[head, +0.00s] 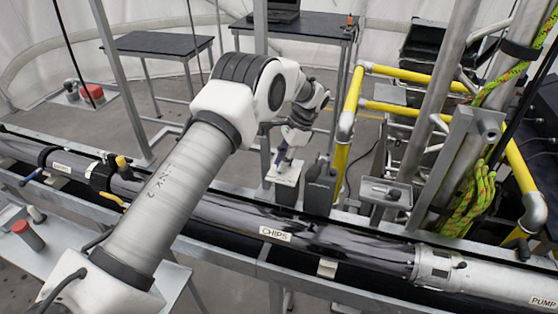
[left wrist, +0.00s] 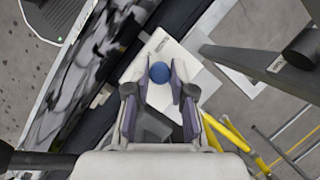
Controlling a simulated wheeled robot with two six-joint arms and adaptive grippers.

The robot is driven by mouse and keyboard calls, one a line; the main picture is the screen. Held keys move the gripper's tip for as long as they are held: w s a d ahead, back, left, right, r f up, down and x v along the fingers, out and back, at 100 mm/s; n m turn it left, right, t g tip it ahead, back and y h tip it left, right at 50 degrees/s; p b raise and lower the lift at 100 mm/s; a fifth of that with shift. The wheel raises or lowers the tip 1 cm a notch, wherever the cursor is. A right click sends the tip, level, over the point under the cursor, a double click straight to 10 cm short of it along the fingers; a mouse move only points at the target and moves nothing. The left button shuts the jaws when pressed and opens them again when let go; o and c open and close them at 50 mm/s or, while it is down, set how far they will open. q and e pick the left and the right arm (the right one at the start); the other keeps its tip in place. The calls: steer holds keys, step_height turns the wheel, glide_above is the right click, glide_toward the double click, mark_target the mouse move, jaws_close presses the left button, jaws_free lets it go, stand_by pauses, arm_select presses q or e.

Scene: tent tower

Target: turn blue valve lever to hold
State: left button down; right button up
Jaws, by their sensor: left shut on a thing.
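The blue valve lever shows in the left wrist view as a round blue knob (left wrist: 159,72) between my left fingertips. The rest of the lever is hidden behind the knob and fingers. My left gripper (left wrist: 160,88) is shut on it, with one purple-grey finger on each side. In the head view my left arm reaches from the lower left, and the left gripper (head: 283,158) is over a pale panel (head: 284,176) on a dark box behind the pipe. The knob is too small or hidden to make out there. My right gripper is in neither view.
A long dark pipe labelled CHIPS (head: 225,215) crosses in front, ending in a grey section marked PUMP (head: 500,280). A dark grey post (head: 319,188) stands right beside the panel. Yellow rails (head: 350,110) rise to the right. Two dark tables (head: 158,44) stand behind.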

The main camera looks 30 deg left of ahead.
arm_select(q)
steer(key=shift+d+f+n+g, duration=0.15)
steer(key=shift+d+n+g, duration=0.2)
steer(key=shift+n, duration=0.45)
steer(key=c, duration=1)
jaws_free()
steer(key=shift+w, duration=0.1)
steer(key=v, duration=1.2)
steer(key=shift+a, duration=0.25)
